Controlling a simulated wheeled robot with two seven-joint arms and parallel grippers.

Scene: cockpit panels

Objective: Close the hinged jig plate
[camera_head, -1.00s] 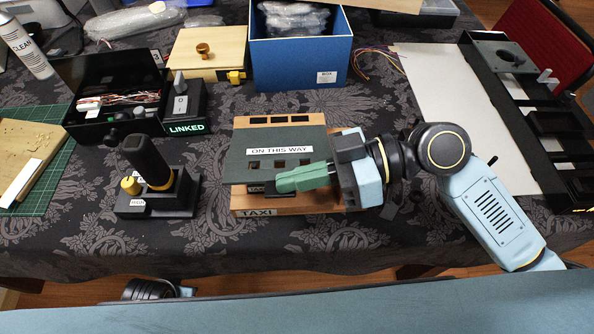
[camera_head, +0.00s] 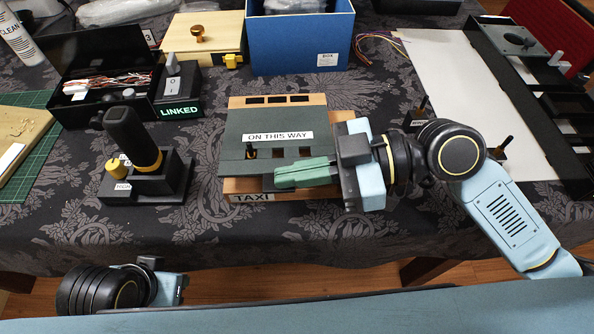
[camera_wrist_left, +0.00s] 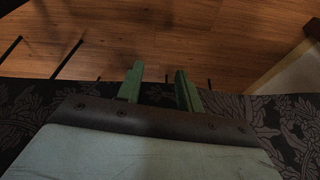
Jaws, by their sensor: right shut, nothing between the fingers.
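The hinged jig plate (camera_head: 235,145) is a dark grey-green plate labelled ON THIS WAY, over a wooden base (camera_head: 318,101) with a TAXI label at its front. A small dark peg with a yellowish part shows at the plate's left window. A strip of base shows below the plate's near edge; I cannot tell whether the plate lies flat. My right gripper (camera_head: 277,178) is shut and empty, its green fingers across the plate's near right part. Contact is unclear. My left gripper (camera_wrist_left: 160,72) is open and empty near the table edge; its fingers are hidden in the head view.
A black joystick unit (camera_head: 145,175) stands left of the jig. Behind are a black box of wires (camera_head: 105,85), a LINKED switch box (camera_head: 178,95), a wooden box (camera_head: 205,50) and a blue box (camera_head: 300,45). A black frame (camera_head: 535,110) lies right. Cloth around the jig's front is clear.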

